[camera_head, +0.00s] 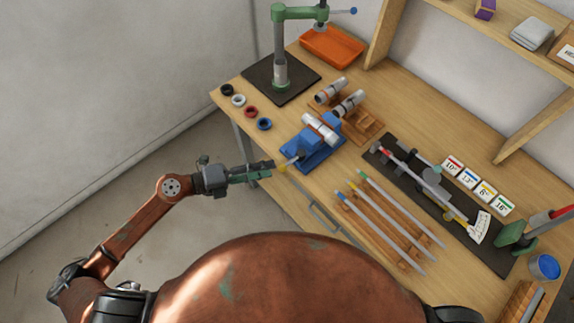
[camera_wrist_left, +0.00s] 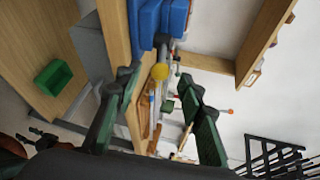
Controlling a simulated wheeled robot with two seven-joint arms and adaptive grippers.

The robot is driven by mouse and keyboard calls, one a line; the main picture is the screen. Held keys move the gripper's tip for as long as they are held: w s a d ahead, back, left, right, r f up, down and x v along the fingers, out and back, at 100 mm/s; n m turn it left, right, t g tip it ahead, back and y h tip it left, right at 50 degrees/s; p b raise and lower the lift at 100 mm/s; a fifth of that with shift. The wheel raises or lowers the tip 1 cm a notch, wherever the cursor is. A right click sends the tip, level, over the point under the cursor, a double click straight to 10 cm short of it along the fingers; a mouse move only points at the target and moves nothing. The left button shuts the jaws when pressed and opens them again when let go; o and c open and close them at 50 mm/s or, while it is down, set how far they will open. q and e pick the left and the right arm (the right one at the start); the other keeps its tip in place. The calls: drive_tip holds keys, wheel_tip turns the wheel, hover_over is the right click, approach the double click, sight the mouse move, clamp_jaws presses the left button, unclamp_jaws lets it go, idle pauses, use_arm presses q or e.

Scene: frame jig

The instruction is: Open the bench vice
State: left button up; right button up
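I cannot tell how far apart the jaws are. Its handle has a yellow knob (camera_head: 283,169) at the bench edge. In the left wrist view the blue vice (camera_wrist_left: 160,18) is at the top, and the yellow knob (camera_wrist_left: 160,72) shows between my fingers. My left gripper (camera_head: 271,165) is open and empty, its tips close to the knob; contact cannot be told. My right gripper is out of view.
Behind the vice, a wooden rack (camera_head: 365,122) holds more tubes. Several coloured rings (camera_head: 250,112) lie left of it. A green press (camera_head: 281,70) stands farther back. To the right are a rack of rods (camera_head: 380,225) and a dark gauge board (camera_head: 405,178). Floor is clear left of the bench.

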sight(287, 164)
use_arm(q)
drive_tip(key=x, duration=0.7)
drive_tip(key=shift+w+d, duration=0.15)
drive_tip(key=shift+d, duration=0.1)
drive_tip(key=shift+c, duration=0.3)
clamp_jaws()
